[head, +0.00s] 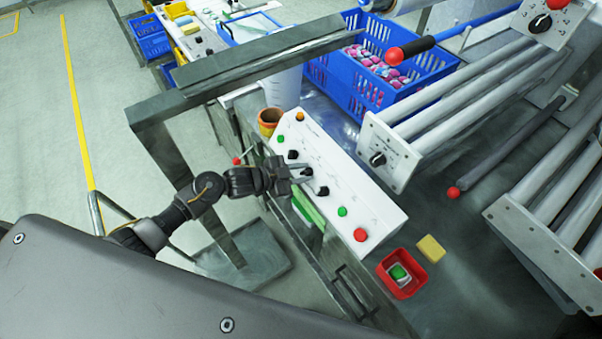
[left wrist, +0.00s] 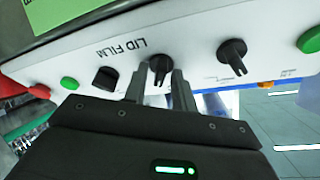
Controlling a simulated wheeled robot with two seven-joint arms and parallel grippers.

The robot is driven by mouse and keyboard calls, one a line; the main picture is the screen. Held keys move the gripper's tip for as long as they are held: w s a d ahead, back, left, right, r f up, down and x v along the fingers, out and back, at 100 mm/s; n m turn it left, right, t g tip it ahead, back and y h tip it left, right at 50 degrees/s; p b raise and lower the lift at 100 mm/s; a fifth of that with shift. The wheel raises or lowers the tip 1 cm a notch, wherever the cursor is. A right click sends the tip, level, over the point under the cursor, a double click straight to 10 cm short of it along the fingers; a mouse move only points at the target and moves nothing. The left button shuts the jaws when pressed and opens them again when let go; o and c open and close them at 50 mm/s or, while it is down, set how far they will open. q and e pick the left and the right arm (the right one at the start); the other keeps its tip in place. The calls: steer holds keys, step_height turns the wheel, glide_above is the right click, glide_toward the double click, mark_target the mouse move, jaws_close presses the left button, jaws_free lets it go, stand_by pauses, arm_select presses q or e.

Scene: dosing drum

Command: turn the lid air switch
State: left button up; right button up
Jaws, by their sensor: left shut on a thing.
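A white control panel (head: 325,177) carries a row of buttons and black switches. My left gripper (head: 302,174) reaches it from the left. In the left wrist view its two fingers (left wrist: 159,88) are shut on the middle black switch knob (left wrist: 160,64), one finger on each side. The printed words LID FILM stand upside down beside this knob; I cannot read a lid air label. Another black knob (left wrist: 232,56) is to its right, and a black switch (left wrist: 105,79) to its left. My right gripper is not in view.
A red button (head: 361,235) and green button (head: 342,211) are at the panel's near end. A red tray (head: 386,285) and yellow block (head: 431,248) lie beyond it. An orange pot (head: 268,118) stands at the far end. A grey metal frame (head: 160,150) rises near my left arm.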

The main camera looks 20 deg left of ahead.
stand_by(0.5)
arm_select(q)
steer(key=o, duration=0.6)
steer(key=b+v, duration=0.3)
steer(key=v, duration=0.7)
steer(key=shift+s+a+r, duration=0.15)
steer(key=shift+s+a, duration=0.05)
steer(key=shift+a, duration=0.1)
